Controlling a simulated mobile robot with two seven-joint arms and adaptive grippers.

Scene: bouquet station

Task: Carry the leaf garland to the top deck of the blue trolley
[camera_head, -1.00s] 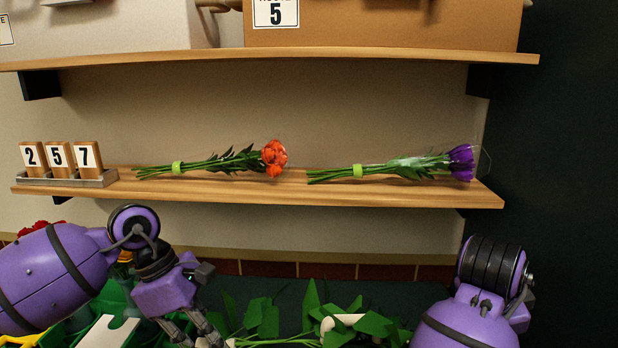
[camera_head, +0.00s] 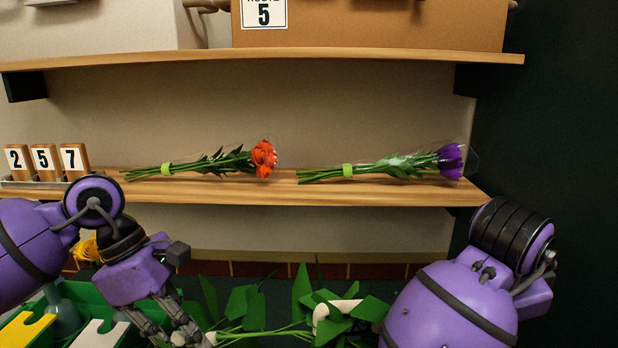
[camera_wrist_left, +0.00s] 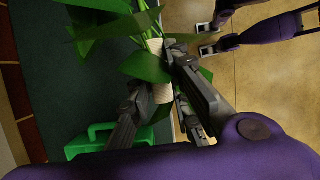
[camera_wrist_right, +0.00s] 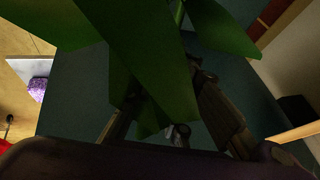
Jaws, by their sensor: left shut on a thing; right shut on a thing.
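The leaf garland (camera_head: 245,308), a green strand of pointed leaves and stems with white sleeves, spans between my arms at the bottom of the head view. My left gripper (camera_wrist_left: 158,88) is shut on a white sleeve of the garland, with leaves (camera_wrist_left: 100,28) spreading around its fingers. My right gripper (camera_wrist_right: 178,118) is shut on the garland; large leaves (camera_wrist_right: 150,60) cover much of its fingers and hide the grip. In the head view the purple right arm hides that gripper. The blue trolley is not in view.
A green tray (camera_head: 68,296) with yellow and white pieces is beside my left arm. A wooden shelf (camera_head: 250,188) holds an orange bouquet (camera_head: 205,163), a purple bouquet (camera_head: 400,163) and number blocks (camera_head: 45,160). A dark green surface (camera_wrist_right: 75,105) lies below the garland.

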